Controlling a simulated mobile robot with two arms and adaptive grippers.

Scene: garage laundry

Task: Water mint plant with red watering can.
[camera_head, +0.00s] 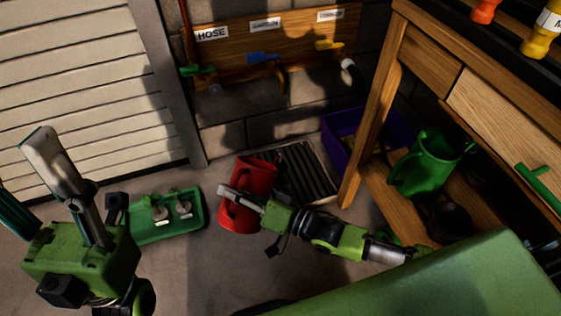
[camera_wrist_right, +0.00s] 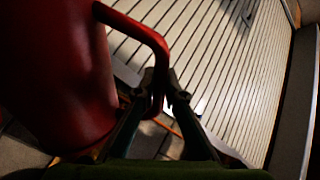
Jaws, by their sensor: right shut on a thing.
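The red watering can (camera_head: 252,178) is near the floor drain in the head view, tilted. Whether it touches the floor is not clear. My right gripper (camera_head: 240,197) reaches it from the right. In the right wrist view my right gripper (camera_wrist_right: 168,98) is shut on the handle of the red can (camera_wrist_right: 60,75), whose body fills the left side. My left gripper (camera_head: 45,150) is raised at the lower left, away from the can; its jaw state is unclear. No mint plant can be made out.
A green tray (camera_head: 150,238) with small metal parts lies on the floor left of the can. A slatted drain (camera_head: 305,172) and purple crate (camera_head: 338,122) are behind. A wooden bench (camera_head: 368,105) holds a green watering can (camera_head: 432,165) on its lower shelf.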

